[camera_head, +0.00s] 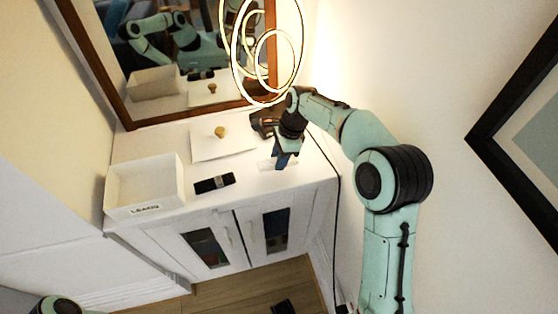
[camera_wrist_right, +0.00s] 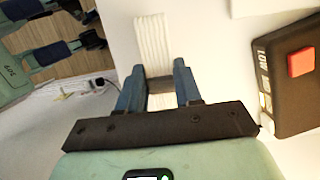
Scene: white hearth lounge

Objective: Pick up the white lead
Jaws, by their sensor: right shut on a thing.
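The white lead (camera_wrist_right: 153,45) is a flat, ribbed bundle on the white cabinet top (camera_head: 240,186). In the head view, a pale strip of it (camera_head: 265,165) shows beside my right gripper (camera_head: 283,160). In the right wrist view, my right gripper (camera_wrist_right: 161,72) has one blue finger on each side of the lead's near end and is shut on it. The lead's far part extends beyond the fingertips. I cannot tell whether it is clear of the surface. My left gripper is not in view.
A white open box (camera_head: 145,208) labelled LEADS stands at the left. A black strap-like item (camera_head: 214,183) lies beside it. A tan knob (camera_head: 220,131) sits on a white sheet. A dark device with a red button (camera_wrist_right: 290,85) is close to my right gripper. A mirror and ring lamp are behind.

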